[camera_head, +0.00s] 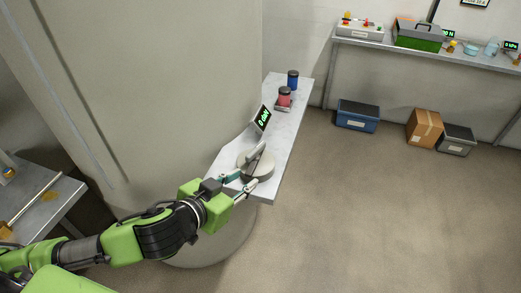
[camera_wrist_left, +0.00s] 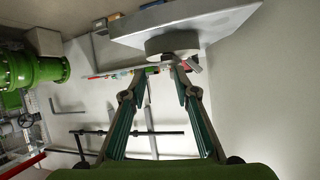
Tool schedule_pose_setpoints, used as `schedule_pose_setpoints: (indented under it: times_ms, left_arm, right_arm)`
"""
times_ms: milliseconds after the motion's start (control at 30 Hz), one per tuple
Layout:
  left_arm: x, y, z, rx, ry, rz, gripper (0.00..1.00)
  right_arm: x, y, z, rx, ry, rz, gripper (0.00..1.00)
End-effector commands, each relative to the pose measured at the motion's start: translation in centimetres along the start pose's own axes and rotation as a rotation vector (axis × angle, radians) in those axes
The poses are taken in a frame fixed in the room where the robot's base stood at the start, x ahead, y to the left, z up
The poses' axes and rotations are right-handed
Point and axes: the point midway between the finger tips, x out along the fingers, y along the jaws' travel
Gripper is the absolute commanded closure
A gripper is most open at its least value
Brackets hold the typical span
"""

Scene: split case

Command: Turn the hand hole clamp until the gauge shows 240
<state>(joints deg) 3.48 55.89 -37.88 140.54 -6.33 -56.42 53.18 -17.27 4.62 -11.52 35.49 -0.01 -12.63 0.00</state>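The hand hole clamp is a round grey disc (camera_head: 264,167) with a raised bar handle, on a pale shelf (camera_head: 291,137) fixed to the large beige column. The disc also shows in the left wrist view (camera_wrist_left: 172,43), beneath the slab. The gauge (camera_head: 262,119) is a tilted dark display behind the clamp, with green characters that seem to read 0 daN. My left gripper (camera_head: 239,184) is at the near side of the clamp, fingers apart, close to the handle's near end. In the left wrist view its fingertips (camera_wrist_left: 157,82) are apart; contact is unclear. My right gripper is not in view.
A red jar (camera_head: 284,96) and a blue jar (camera_head: 293,79) stand farther along the shelf. A bench (camera_head: 430,53) at the back holds a green toolbox (camera_head: 418,37). Bins and a cardboard box (camera_head: 425,127) lie on the floor.

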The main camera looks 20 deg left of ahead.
Motion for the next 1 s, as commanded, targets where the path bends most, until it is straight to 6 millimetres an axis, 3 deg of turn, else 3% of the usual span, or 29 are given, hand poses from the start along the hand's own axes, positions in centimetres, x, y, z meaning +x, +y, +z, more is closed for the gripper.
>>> schedule_pose_setpoints:
  times_ms: [100, 200, 533, 767, 1000]
  left_arm:
    - [-1.0, -1.2, -2.4, 0.018, 0.061, 0.040, 0.72]
    - [-1.9, -2.2, -3.3, 0.005, 0.079, 0.068, 0.72]
    - [-3.6, -4.3, -4.0, -0.050, 0.078, 0.096, 0.72]
    - [-1.2, -4.0, -4.3, -0.055, 0.081, 0.097, 0.72]
    - [3.1, -3.6, -4.9, -0.053, 0.079, 0.097, 0.72]
  right_arm:
    - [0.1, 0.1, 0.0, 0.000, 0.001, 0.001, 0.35]
    - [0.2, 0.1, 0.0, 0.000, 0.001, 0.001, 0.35]
    - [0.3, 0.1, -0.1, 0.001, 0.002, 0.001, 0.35]
    - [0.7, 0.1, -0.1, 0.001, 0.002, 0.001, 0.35]
    - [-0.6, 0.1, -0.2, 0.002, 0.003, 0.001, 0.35]
